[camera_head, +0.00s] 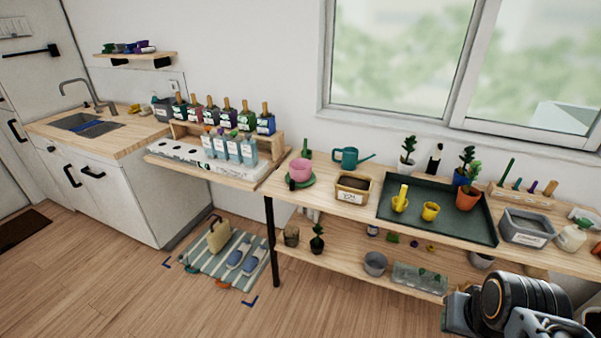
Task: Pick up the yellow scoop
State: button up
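A yellow scoop-like object (400,199) with an upright handle is on the dark green tray (455,205) on the wooden bench. I cannot tell whether the handle belongs to its cup or stands in it. A small yellow pot (430,211) is just to its right, apart from it. My arm shows at the lower right corner, in front of the bench and well away from the yellow scoop. No gripper fingertips can be made out.
Potted plants (468,193) stand on the tray's right side. A labelled wooden box (353,187) and a teal watering can (345,157) stand left of it. A grey bin (526,226) is to the right. Open floor (120,285) lies at the front left.

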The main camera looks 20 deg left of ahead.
aim_at(399, 204)
jog(key=z, duration=0.65)
jog(key=i, duration=1.7)
jog(key=u, duration=2.65)
